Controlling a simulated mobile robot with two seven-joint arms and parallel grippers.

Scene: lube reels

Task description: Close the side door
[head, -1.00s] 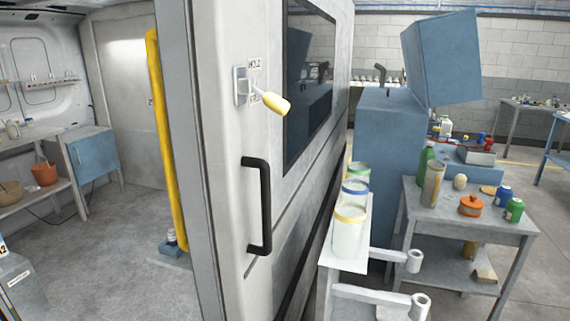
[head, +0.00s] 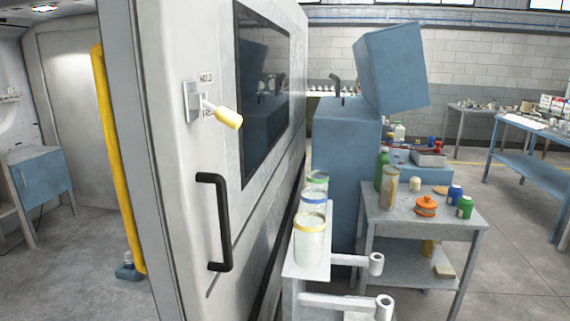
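The side door (head: 180,175) is a large pale panel with a dark window (head: 263,95), seen at a steep angle in the head view. It stands open, with the van interior showing to its left. A black vertical handle (head: 225,222) is on its face. Above the handle is a lever with a cream-yellow grip (head: 228,117) on a grey plate. Neither of my grippers is in view, and nothing is seen touching the door.
A yellow grab rail (head: 118,165) stands inside the doorway. Right of the door, close to its face, is a white cart (head: 306,262) with jars. A blue cabinet (head: 343,150) and a grey table (head: 385,218) with cans stand beyond.

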